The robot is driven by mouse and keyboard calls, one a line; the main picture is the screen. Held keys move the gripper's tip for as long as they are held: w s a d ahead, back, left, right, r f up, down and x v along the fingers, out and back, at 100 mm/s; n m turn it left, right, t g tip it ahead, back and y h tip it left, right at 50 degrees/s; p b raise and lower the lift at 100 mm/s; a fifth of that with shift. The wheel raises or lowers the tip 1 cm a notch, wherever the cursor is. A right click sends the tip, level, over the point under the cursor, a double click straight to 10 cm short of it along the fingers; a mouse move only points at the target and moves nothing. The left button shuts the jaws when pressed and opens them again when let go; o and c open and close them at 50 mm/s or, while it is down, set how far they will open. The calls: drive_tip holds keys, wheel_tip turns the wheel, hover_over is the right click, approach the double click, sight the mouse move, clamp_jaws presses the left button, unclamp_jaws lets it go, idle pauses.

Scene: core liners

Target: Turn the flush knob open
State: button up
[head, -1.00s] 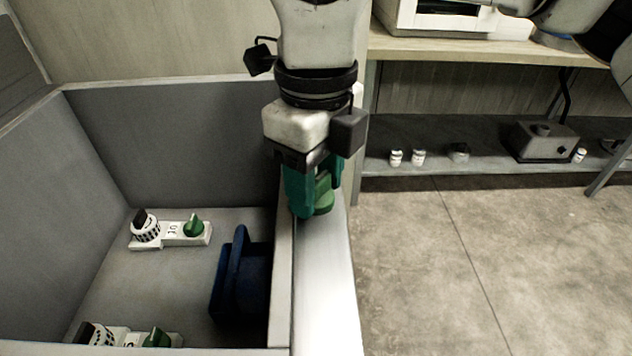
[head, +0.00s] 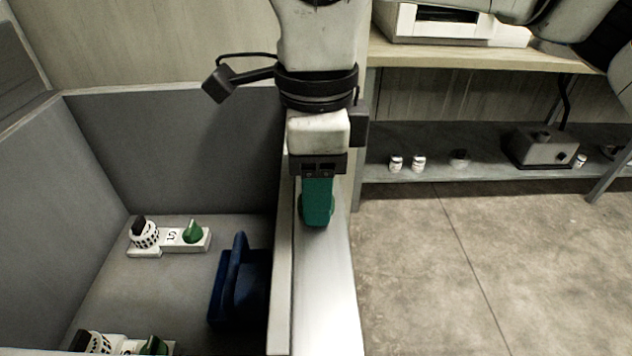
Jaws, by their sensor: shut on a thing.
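My gripper (head: 318,218) points down over the pale metal rim (head: 320,300) at the right side of the grey bin, near the centre of the head view. Its teal fingers are shut on a green knob (head: 332,209), of which only slivers show beside the fingers. The fingers hide the rest of the knob and how it is mounted. Inside the bin, a white fitting (head: 185,247) carries another green knob (head: 193,231) and a black-and-white dial (head: 144,233). A similar fitting with a green knob (head: 154,346) is cut off at the bottom edge.
A dark blue handled block (head: 238,290) lies in the bin against its right wall. Grey bin walls (head: 180,150) stand at the back and left. A shelf (head: 480,143) with small jars and a grey box (head: 541,147) is at right. The concrete floor is clear.

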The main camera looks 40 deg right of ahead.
idle(0.4)
drive_tip(key=o, duration=1.1)
drive_tip(key=shift+c, duration=0.2)
wheel_tip(320, 180, up, 11)
drive_tip(key=p, duration=0.2)
drive_tip(key=shift+f, duration=0.1)
